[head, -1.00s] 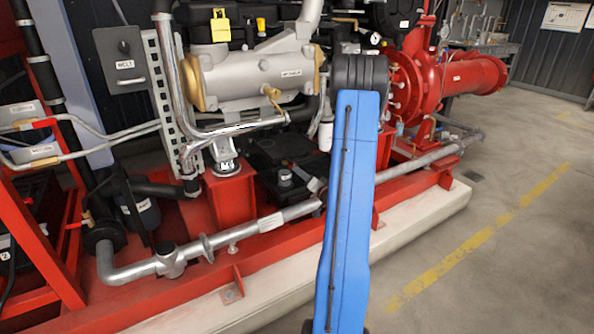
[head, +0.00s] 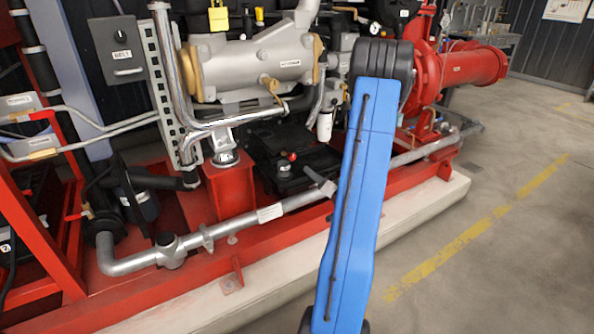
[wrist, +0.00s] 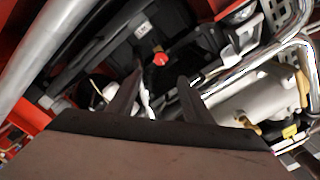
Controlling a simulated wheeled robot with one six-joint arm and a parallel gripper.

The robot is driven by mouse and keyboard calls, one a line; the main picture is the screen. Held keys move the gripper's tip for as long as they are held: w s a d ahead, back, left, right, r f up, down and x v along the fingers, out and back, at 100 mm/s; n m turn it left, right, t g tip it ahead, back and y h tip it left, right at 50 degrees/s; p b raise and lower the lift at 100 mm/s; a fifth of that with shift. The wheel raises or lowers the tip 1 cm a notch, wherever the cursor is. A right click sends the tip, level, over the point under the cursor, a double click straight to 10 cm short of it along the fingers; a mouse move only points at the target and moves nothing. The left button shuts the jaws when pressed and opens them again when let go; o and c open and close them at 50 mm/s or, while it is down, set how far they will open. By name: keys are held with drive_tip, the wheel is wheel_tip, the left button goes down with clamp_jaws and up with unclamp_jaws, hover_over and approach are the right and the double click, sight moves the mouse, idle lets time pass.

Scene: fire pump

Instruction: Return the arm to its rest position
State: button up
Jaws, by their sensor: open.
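My gripper (wrist: 160,98) shows in the wrist view with its two dark fingers apart and nothing between them. Beyond the fingers is a black box-like unit with a red knob (wrist: 160,59) on top; the fingertips appear apart from it. In the head view my blue arm (head: 358,190) rises from the bottom edge, in front of the pump set. My gripper cannot be made out in the head view. The red knob also shows there (head: 292,157), left of the arm, low among the machinery.
A grey pipe (head: 270,212) runs along the red base frame (head: 215,250). A silver cylinder (head: 255,66) and a dark switch box (head: 122,52) stand behind at left. A red pump pipe (head: 470,67) is at right. The floor (head: 500,260) at right is clear.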

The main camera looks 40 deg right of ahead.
drive_tip(key=w+a+r+n+g, duration=0.4)
drive_tip(key=w+a+r, duration=0.2)
drive_tip(key=a, duration=0.2)
drive_tip(key=s+a+r+n+g, duration=0.25)
drive_tip(key=a+r, duration=0.35)
drive_tip(key=a, duration=0.5)
drive_tip(key=s+a+r+n+g+y, duration=0.2)
drive_tip(key=s+a+g, duration=0.1)
drive_tip(key=s+a, duration=0.9)
drive_tip(key=s+a+r+n+g+y, duration=0.2)
drive_tip(key=s+a+n+g, duration=0.1)
drive_tip(key=s+a, duration=1)
drive_tip(key=shift+s, duration=0.45)
drive_tip(key=shift+r, duration=0.1)
